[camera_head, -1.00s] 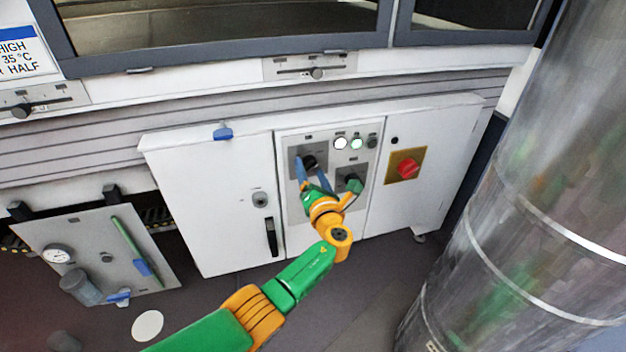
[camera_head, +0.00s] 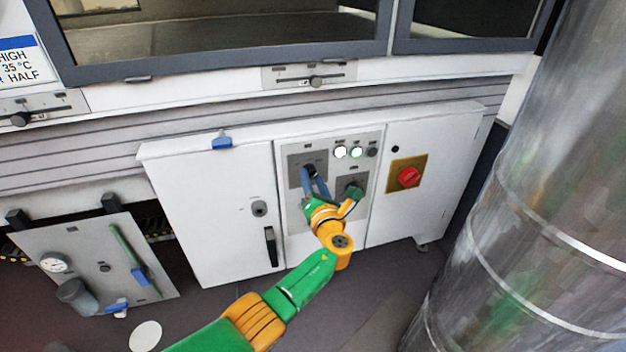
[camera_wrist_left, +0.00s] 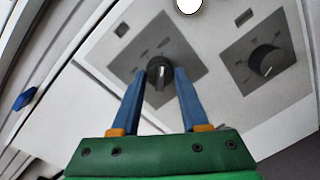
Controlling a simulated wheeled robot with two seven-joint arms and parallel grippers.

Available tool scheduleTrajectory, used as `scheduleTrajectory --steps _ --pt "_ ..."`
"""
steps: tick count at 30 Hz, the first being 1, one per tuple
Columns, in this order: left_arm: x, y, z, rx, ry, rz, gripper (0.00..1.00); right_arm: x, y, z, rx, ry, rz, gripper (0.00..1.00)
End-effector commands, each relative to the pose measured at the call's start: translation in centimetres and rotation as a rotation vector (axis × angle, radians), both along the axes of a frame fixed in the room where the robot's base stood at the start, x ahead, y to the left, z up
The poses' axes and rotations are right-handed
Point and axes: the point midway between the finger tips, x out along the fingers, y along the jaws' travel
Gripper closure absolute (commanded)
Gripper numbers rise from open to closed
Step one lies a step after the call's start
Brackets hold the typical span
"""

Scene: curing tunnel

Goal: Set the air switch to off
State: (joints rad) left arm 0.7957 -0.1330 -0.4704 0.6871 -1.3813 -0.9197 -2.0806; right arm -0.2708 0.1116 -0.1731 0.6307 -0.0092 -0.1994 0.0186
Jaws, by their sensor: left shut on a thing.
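The upper-left black rotary knob (camera_head: 309,169) sits on a dark grey plate on the cabinet's control panel. My left gripper (camera_head: 313,180) reaches it from below and is shut on it, with one blue finger on each side. In the left wrist view the knob (camera_wrist_left: 159,84) shows between the two fingertips, its white mark pointing roughly up the picture. A second black knob (camera_head: 352,190) sits lower right on its own grey plate, partly behind my gripper; it also shows in the left wrist view (camera_wrist_left: 266,61). The lettering is too small to read.
Round lamps (camera_head: 340,152) sit above the knobs, two lit white. A red rotary switch (camera_head: 409,177) on a yellow plate is to the right. A black door handle (camera_head: 270,246) is at left. A large metal duct (camera_head: 500,240) stands at right.

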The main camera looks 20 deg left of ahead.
Motion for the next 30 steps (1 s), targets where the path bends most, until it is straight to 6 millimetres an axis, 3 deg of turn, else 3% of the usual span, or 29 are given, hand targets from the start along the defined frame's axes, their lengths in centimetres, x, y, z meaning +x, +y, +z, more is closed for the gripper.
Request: scheduleTrajectory --steps 7,14,16,30 --pt "0.1 0.5 0.4 -0.134 -0.111 0.013 1.00 0.2 -0.2 -0.9 -0.002 -0.004 -0.006 0.50" --pt "0.1 0.5 0.3 -0.315 -0.235 0.015 1.00 1.1 -1.7 -1.9 -0.027 -0.022 -0.011 0.50" --pt "0.1 0.5 0.2 -0.370 -0.272 0.014 1.00 2.5 -1.1 -2.1 -0.019 -0.017 -0.008 0.50" --pt "0.2 0.4 -0.1 -0.742 -0.521 0.013 1.00 5.1 1.5 -3.5 0.013 -0.010 -0.008 0.50"
